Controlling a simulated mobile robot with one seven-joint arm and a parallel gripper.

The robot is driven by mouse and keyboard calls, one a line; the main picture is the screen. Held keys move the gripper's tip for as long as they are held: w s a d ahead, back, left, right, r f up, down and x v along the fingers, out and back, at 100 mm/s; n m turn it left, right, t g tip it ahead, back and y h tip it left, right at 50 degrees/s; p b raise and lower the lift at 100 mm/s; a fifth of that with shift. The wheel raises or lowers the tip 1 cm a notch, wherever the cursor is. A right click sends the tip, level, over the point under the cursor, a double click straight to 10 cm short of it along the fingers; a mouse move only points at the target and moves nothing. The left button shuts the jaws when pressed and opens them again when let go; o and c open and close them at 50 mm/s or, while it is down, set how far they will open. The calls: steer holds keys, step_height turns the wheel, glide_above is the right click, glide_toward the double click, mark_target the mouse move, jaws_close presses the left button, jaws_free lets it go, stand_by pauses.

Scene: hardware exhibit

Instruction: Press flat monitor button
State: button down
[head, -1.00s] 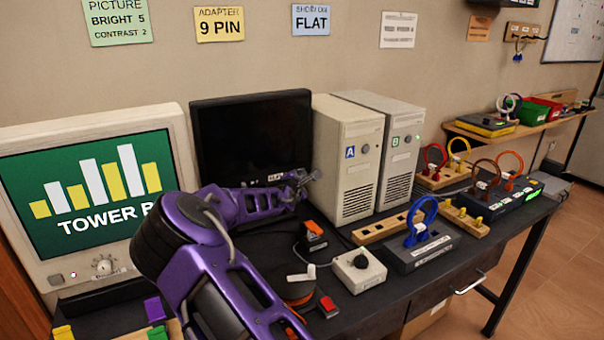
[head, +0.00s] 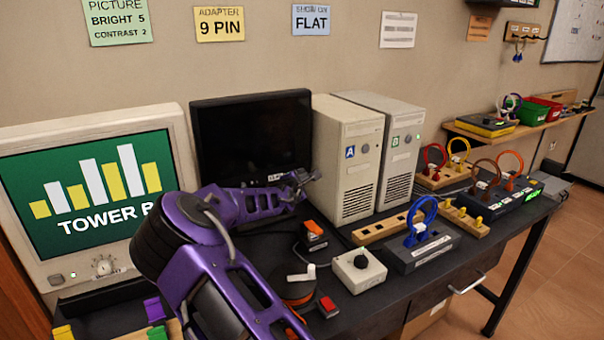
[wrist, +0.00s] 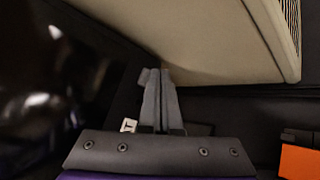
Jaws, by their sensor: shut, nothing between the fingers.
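The flat monitor (head: 250,130) stands against the wall with a black screen, between the beige CRT monitor and tower A. Its lower bezel carries a small white label, partly covered by my arm. My gripper (head: 312,176) is shut and empty at the monitor's lower right corner, beside tower A. In the wrist view the shut fingers (wrist: 157,73) lie between the dark monitor (wrist: 45,85) and the beige tower (wrist: 200,35). A piece of the white label (wrist: 128,125) shows left of the fingers. I cannot make out the button or tell whether the fingertips touch anything.
Tower A (head: 347,165) stands close on the gripper's right, with tower B (head: 402,150) beside it. The CRT monitor (head: 95,180) is at left. An orange rocker switch (head: 314,229) and a beige knob box (head: 359,270) lie on the dark table in front.

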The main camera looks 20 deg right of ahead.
steer(key=shift+w, duration=0.15)
stand_by(0.5)
steer(key=shift+w, duration=0.3)
steer(key=shift+w+a, duration=0.1)
steer(key=shift+w, duration=0.05)
stand_by(0.4)
steer(key=shift+s, duration=0.6)
steer(key=shift+s, duration=0.1)
steer(key=shift+s+d, duration=0.25)
steer(key=shift+s, duration=0.7)
steer(key=shift+s+d, duration=0.2)
steer(key=shift+s, duration=0.75)
steer(key=shift+s+d, duration=0.25)
steer(key=shift+s, duration=0.7)
